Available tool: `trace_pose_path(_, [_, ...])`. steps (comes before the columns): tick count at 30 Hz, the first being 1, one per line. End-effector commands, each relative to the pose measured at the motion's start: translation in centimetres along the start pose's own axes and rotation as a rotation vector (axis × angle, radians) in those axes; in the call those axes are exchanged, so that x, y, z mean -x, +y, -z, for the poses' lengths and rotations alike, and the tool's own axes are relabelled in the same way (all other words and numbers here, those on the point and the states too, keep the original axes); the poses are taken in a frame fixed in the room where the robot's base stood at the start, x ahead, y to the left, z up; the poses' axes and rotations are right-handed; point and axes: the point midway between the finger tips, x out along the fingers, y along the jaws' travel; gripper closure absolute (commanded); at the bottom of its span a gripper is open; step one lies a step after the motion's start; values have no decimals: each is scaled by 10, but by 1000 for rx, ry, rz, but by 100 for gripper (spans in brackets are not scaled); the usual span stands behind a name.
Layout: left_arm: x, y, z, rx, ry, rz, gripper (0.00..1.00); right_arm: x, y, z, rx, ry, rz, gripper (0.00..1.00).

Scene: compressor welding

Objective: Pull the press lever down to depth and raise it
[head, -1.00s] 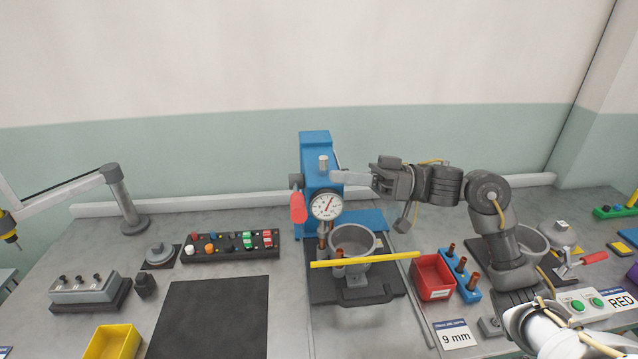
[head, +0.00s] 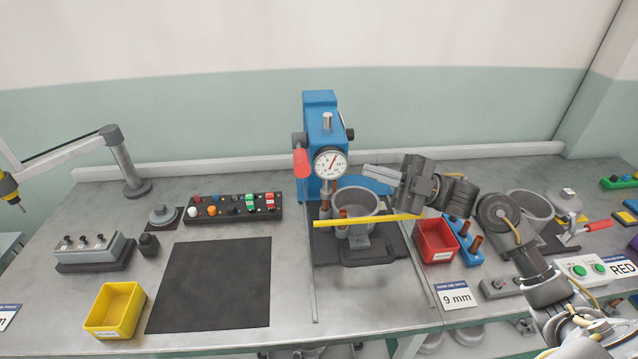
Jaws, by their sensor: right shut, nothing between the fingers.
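The blue press (head: 320,112) stands at the back middle of the bench, with a round white dial gauge (head: 330,164) on its front. Its lever shows as a red grip (head: 302,163) on the press's left side, just left of the gauge, hanging roughly downward. A grey cup-shaped part (head: 352,205) sits under the press on a dark base. My right gripper (head: 369,172) is shut and empty, to the right of the gauge and apart from the lever. Its pale fingers point left toward the press. My left gripper is out of view.
A yellow bar (head: 380,219) crosses in front of the cup. A red bin (head: 436,240) and blue rack (head: 462,240) stand right of the press, near my right arm. A button box (head: 232,207) lies left. The dark mat (head: 212,285) is bare.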

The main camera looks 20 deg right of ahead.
Motion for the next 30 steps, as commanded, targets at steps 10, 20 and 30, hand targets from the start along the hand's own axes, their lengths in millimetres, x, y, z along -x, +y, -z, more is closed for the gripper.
trace_pose_path(10, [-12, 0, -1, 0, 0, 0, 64, 51, -48, -5, 974, -49, -131, 100])
trace_pose_path(20, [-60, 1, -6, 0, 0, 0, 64, 100, -110, -22, 1638, -155, -176, 100])
trace_pose_path(30, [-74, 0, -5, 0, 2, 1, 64, 114, -126, -26, 1834, -195, -180, 100])
